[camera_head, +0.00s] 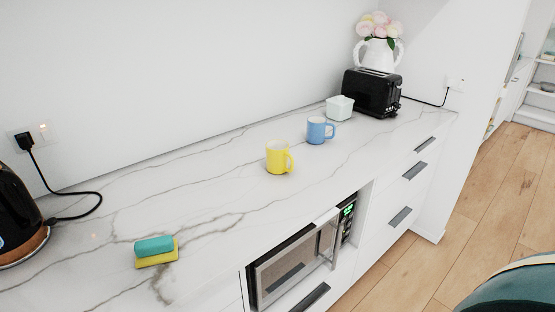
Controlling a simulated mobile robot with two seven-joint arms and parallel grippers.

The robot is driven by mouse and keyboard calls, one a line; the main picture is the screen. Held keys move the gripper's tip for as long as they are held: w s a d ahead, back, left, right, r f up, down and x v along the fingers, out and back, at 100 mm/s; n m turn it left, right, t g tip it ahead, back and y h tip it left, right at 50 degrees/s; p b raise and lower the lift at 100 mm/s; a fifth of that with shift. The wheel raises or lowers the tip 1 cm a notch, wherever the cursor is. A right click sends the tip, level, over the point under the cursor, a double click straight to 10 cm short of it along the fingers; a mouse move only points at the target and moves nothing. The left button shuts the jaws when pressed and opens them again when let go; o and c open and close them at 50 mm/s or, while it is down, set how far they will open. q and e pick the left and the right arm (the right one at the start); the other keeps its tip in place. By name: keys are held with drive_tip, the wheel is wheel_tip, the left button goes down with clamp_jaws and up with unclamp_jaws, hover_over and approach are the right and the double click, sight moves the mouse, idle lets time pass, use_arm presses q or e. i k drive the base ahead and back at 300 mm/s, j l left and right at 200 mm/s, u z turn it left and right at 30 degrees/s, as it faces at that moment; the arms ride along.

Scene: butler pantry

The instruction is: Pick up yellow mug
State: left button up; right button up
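A yellow mug (277,158) stands upright on the white marble counter (212,190), near the middle of the view. Its handle points to the right. A blue mug (317,131) stands behind it and to the right, apart from it. Neither of my grippers is in view.
A white bowl (340,108), a black toaster (372,92) and a white flower vase (378,50) are at the counter's far right. A teal and yellow sponge (155,250) lies front left, near a black kettle (16,222). A microwave (295,266) sits below the counter. Counter around the yellow mug is clear.

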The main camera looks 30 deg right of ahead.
sight(281, 160)
drive_tip(key=l, duration=1.9)
